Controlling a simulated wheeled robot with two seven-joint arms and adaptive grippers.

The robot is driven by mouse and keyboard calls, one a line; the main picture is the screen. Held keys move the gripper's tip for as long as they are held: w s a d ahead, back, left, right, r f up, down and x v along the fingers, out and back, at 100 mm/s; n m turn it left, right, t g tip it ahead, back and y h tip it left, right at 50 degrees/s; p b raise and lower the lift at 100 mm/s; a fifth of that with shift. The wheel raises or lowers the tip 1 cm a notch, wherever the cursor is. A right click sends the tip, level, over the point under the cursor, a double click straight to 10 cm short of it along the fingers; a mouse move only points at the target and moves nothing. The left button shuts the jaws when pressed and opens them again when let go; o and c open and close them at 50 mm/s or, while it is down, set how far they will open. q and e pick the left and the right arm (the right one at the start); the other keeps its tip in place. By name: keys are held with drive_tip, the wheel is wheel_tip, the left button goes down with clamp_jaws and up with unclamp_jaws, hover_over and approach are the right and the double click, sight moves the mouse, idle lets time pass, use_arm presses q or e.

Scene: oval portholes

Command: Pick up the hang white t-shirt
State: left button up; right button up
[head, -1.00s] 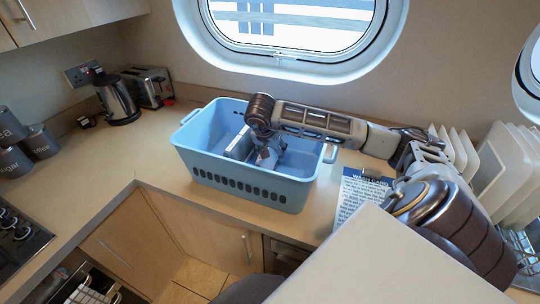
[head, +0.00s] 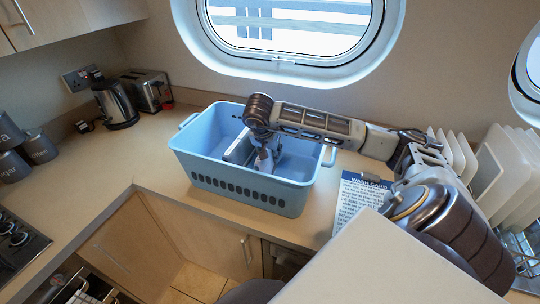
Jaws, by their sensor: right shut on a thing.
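A light blue plastic basket (head: 184,164) with a slotted front stands on the counter under the oval window. My right arm reaches in from the right, and my right gripper (head: 264,162) points down inside the basket. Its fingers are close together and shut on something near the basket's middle. A pale grey-white flat thing (head: 238,149) shows beside the fingers. I cannot tell whether it is a folded white t-shirt, and no hanging t-shirt shows. The wrist and the basket's front wall hide part of the inside. My left gripper is out of view.
A wash card (head: 357,198) lies right of the basket. White plates (head: 463,154) stand in a rack at the far right. A kettle (head: 116,103) and a toaster (head: 147,90) stand at the back left. The counter (head: 150,160) left of the basket is clear.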

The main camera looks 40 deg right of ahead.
drive_tip(key=shift+r+b, duration=0.35)
drive_tip(key=shift+r, duration=4.1)
